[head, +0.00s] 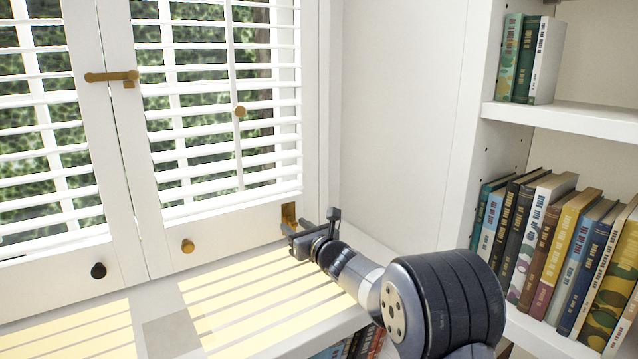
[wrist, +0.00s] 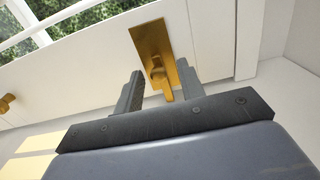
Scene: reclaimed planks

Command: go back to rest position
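My gripper (head: 311,228) is at the lower right corner of the right shutter panel, above the window sill, in the head view. In the wrist view its two fingers (wrist: 159,72) stand apart with nothing held between them. A brass latch plate with a small knob (wrist: 150,40) is on the white frame just beyond the fingertips. The knob shows between the fingers in the picture; I cannot tell whether they touch it. In the head view the brass latch (head: 288,215) is partly hidden by my gripper.
A white bookcase (head: 585,120) with several books (head: 560,255) stands close on the right of my arm. The white shutters (head: 215,110) have a brass bar latch (head: 112,76) and small knobs (head: 188,246). The sunlit sill (head: 240,300) is bare at left.

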